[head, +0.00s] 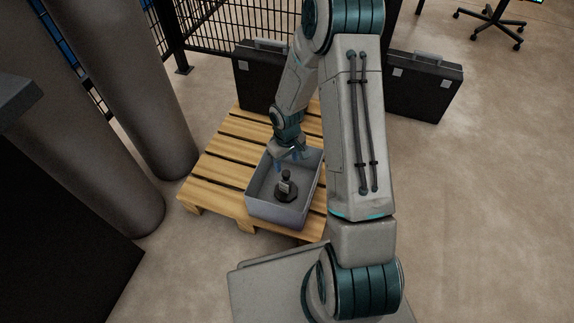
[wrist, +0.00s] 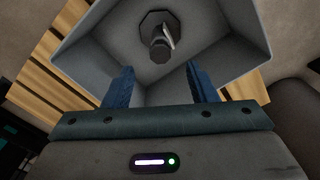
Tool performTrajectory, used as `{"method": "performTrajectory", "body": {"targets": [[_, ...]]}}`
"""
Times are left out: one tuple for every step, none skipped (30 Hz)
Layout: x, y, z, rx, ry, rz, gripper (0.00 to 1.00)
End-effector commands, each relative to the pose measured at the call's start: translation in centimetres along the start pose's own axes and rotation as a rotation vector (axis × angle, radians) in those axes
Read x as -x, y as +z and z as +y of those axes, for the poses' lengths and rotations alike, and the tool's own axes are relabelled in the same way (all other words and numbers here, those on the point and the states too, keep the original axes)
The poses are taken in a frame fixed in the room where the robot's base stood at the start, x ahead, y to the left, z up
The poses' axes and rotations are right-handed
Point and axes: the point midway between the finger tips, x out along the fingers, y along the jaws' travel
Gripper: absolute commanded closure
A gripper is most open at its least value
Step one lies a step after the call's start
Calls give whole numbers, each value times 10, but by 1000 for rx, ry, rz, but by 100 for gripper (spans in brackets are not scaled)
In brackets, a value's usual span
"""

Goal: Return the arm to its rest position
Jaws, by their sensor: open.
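My gripper (head: 291,155) is over the far part of a grey open bin, its blue fingers pointing down. In the wrist view my gripper (wrist: 159,88) shows two blue fingers spread apart with nothing between them. A dark tool with a round base (head: 286,188) stands upright inside the bin, apart from the fingers. The tool also shows in the wrist view (wrist: 158,45), beyond the fingertips. My arm reaches out and down toward the bin, bent at the elbow.
The grey bin (head: 275,214) sits on a wooden pallet (head: 215,166). Two black cases (head: 256,79) (head: 425,88) stand behind it. Large grey columns (head: 150,110) rise on the left, a black mesh fence (head: 225,28) at the back. The floor at right is clear.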

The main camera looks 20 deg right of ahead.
Motion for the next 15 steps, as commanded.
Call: {"method": "performTrajectory", "body": {"targets": [[14, 0, 0, 1, 1, 1, 48], [18, 0, 0, 1, 0, 1, 48], [22, 0, 0, 2, 0, 1, 48], [25, 0, 0, 1, 0, 1, 48], [28, 0, 0, 1, 0, 1, 48], [30, 0, 0, 1, 0, 1, 48], [31, 0, 0, 0, 0, 1, 48], [32, 0, 0, 0, 0, 0, 48], [33, 0, 0, 0, 0, 0, 48], [33, 0, 0, 0, 0, -1, 48], [33, 0, 0, 0, 0, -1, 48], [33, 0, 0, 0, 0, -1, 48], [33, 0, 0, 0, 0, -1, 48], [33, 0, 0, 0, 0, -1, 48], [34, 0, 0, 0, 0, 0, 48]]}}
